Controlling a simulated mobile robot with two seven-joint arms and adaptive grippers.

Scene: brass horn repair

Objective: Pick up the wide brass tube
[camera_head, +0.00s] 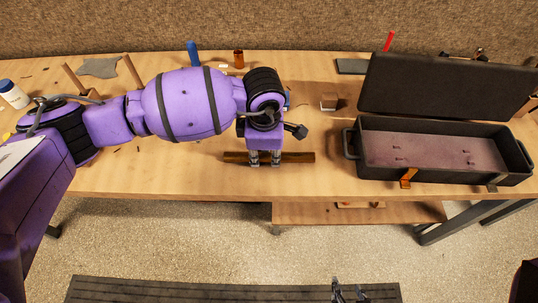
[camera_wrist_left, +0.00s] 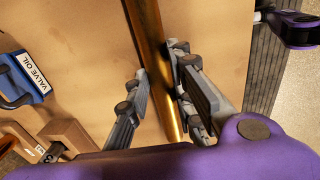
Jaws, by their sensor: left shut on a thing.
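The wide brass tube (camera_head: 300,158) lies crosswise near the front edge of the bench in the head view. My left gripper (camera_head: 264,162) points down over its middle and is shut on it. In the left wrist view the tube (camera_wrist_left: 152,50) runs between the two grey fingers of the left gripper (camera_wrist_left: 158,82), one on each side. Whether the tube still touches the bench top, I cannot tell. My right gripper (camera_head: 348,292) shows only in part at the bottom of the head view, away from the bench; its opening is unclear.
An open black case (camera_head: 440,178) with a pinkish lining stands right of the tube. A white bottle (camera_head: 14,94) stands far left. Bench between tube and case is clear.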

